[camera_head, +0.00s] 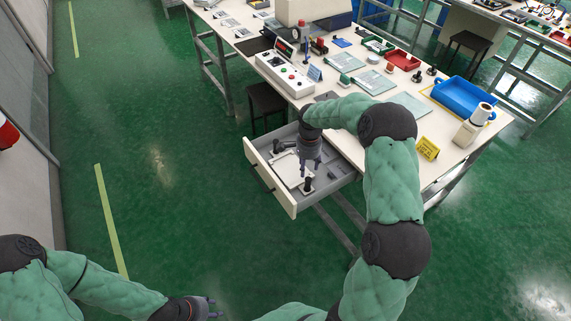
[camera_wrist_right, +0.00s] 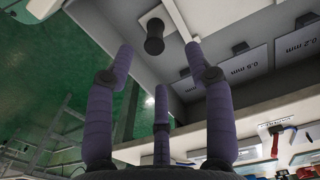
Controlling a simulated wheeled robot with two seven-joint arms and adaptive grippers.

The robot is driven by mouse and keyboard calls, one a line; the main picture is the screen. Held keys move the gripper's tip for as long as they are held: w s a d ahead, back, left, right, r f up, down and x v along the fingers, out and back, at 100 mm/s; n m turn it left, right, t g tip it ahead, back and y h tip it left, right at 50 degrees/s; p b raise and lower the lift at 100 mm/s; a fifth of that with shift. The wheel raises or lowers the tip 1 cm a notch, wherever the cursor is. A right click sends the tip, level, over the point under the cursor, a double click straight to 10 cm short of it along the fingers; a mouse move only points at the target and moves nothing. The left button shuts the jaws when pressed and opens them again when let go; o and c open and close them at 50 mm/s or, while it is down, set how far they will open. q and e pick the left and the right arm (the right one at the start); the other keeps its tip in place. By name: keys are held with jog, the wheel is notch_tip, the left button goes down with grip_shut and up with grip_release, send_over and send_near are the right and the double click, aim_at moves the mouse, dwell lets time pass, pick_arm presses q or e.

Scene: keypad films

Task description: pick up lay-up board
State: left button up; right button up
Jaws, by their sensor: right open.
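The lay-up board appears to be the pale flat board (camera_head: 289,171) with black knobs, lying in the open drawer (camera_head: 267,190) of the workbench. One black knob (camera_head: 307,185) stands near the front of the drawer, and another (camera_head: 278,147) towards its left side. My right gripper (camera_head: 311,168) is open and empty above the drawer, hiding part of the board. In the right wrist view, its spread fingers (camera_wrist_right: 158,70) point towards a black knob (camera_wrist_right: 154,38), with a gap between. My left gripper (camera_head: 215,308) is low at the bottom of the head view, fingers apart and empty.
The workbench (camera_head: 408,100) carries a white control box (camera_head: 285,75), a red tray (camera_head: 402,60), a blue bin (camera_head: 462,97) and a yellow sign (camera_head: 428,149). A dark stool (camera_head: 266,102) stands beside the drawer. The green floor left of it is clear.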

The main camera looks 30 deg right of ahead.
aim_at(308, 183)
jog(key=f, duration=0.2)
jog(key=f+b, duration=0.1)
jog(key=f, duration=0.2)
jog(key=shift+s+d+f+b, duration=0.1)
jog(key=shift+s+f+b, duration=0.15)
jog(key=shift+f+b, duration=0.05)
jog(key=f, duration=0.1)
jog(key=f+b, duration=0.2)
jog(key=f, duration=0.1)
jog(key=shift+s+d, duration=0.15)
jog(key=shift+s, duration=0.2)
jog(key=shift+f, duration=0.5)
jog(key=shift+r, duration=0.1)
grip_shut()
